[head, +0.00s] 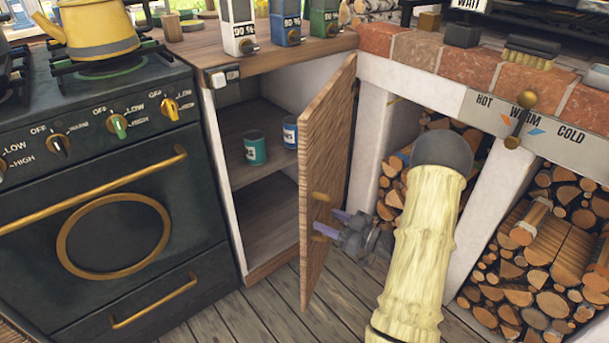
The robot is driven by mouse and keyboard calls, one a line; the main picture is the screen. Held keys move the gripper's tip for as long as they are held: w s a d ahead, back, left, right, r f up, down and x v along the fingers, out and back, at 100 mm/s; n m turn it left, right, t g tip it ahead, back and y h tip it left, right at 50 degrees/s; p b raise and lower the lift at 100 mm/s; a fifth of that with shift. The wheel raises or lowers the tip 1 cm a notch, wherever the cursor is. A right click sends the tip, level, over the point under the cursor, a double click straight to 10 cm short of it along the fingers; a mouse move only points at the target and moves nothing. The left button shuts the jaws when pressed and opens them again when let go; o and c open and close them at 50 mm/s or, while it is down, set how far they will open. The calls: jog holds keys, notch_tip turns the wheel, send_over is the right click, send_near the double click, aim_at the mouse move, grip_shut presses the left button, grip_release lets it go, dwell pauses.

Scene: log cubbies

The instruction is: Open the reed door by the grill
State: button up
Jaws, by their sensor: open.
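The reed door (327,150), a ribbed brown panel, stands well open in the head view. It is hinged at the right side of the cabinet (226,190) by the brick grill, and its free edge points out toward me. The cabinet's inside shows, with a shelf. Brass handle parts (321,197) show low on the door. My gripper (322,226) is at the right of the door, beside the handle, with its jaws apart. The fingertips are partly hidden, so I cannot tell whether they touch the door or handle.
A teal can (255,148) and a blue-and-white can (290,132) stand on the shelf. The dark stove (115,215) is at left. Log cubbies (538,248) lie under the brick grill (470,60) at right. Plank floor (255,318) is clear before the cabinet.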

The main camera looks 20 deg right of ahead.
dwell(0.4)
jog(key=p+v, duration=0.1)
jog(key=v, duration=0.6)
dwell(0.6)
jog(key=shift+s, duration=0.1)
jog(key=p+v, duration=0.5)
jog(key=v, duration=1.2)
jog(key=shift+d, duration=0.2)
jog(key=shift+a+f, duration=0.1)
